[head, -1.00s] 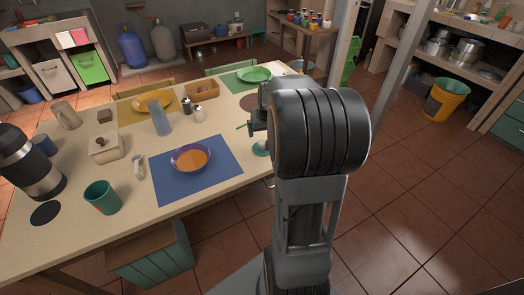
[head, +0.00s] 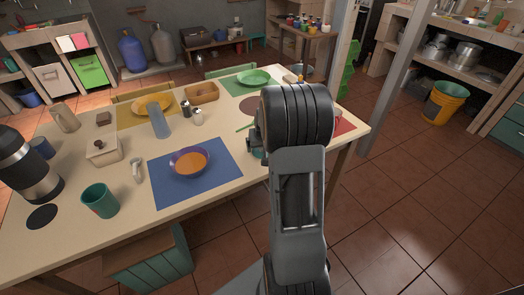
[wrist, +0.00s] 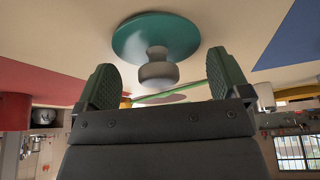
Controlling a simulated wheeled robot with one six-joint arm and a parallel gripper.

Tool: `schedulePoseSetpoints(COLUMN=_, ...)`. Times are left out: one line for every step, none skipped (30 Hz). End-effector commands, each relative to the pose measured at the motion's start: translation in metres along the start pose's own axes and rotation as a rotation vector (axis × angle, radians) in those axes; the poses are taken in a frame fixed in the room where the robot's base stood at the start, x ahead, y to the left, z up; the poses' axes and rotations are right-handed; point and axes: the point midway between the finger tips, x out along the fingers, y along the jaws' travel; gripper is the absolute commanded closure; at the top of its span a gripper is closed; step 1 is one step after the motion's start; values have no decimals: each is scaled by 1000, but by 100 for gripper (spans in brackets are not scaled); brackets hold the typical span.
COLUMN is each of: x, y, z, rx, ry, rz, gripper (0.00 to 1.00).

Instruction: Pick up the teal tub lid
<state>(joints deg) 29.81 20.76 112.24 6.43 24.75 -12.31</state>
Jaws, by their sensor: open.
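The teal tub lid (wrist: 135,38) is a round teal disc with a grey-brown knob (wrist: 157,72). It lies on the pale table in the upside-down wrist view. In the head view only a sliver of the lid (head: 258,154) shows beside my arm. My gripper (wrist: 164,74) is open, with one green-padded finger on each side of the knob in the picture. The knob appears between the fingertips or just beyond them; I cannot tell the exact depth. No contact is visible. My arm hides most of the gripper in the head view.
A blue placemat (head: 220,187) with a purple bowl (head: 176,168) lies left of the lid. A green thin item (head: 244,127) and a brown round mat (head: 250,105) are behind it. A red mat (head: 345,126) is at the right. A teal cup (head: 100,200) stands further left.

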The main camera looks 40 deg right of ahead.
Motion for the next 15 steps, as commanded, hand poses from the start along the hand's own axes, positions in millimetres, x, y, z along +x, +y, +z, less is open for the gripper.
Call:
schedulePoseSetpoints(x=1, y=0, z=0, rx=0, ry=0, rz=0, gripper=5)
schedulePoseSetpoints(x=1, y=0, z=0, rx=0, ry=0, rz=0, gripper=5)
schedulePoseSetpoints(x=1, y=0, z=0, rx=0, ry=0, rz=0, gripper=5)
schedulePoseSetpoints(x=1, y=0, z=0, rx=0, ry=0, rz=0, gripper=5)
schedulePoseSetpoints(x=1, y=0, z=0, rx=0, ry=0, rz=0, gripper=5)
schedulePoseSetpoints(x=1, y=0, z=0, rx=0, ry=0, rz=0, gripper=5)
schedulePoseSetpoints(x=1, y=0, z=0, rx=0, ry=0, rz=0, gripper=5)
schedulePoseSetpoints(x=1, y=0, z=0, rx=0, ry=0, rz=0, gripper=8)
schedulePoseSetpoints(x=1, y=0, z=0, rx=-1, ry=0, rz=0, gripper=12)
schedulePoseSetpoints(x=1, y=0, z=0, rx=0, ry=0, rz=0, gripper=15)
schedulePoseSetpoints(x=1, y=0, z=0, rx=-1, ry=0, rz=0, gripper=18)
schedulePoseSetpoints(x=1, y=0, z=0, rx=-1, ry=0, rz=0, gripper=22)
schedulePoseSetpoints(x=1, y=0, z=0, rx=0, ry=0, rz=0, gripper=25)
schedulePoseSetpoints(x=1, y=0, z=0, rx=-1, ry=0, rz=0, gripper=27)
schedulePoseSetpoints(x=1, y=0, z=0, rx=0, ry=-1, rz=0, gripper=31)
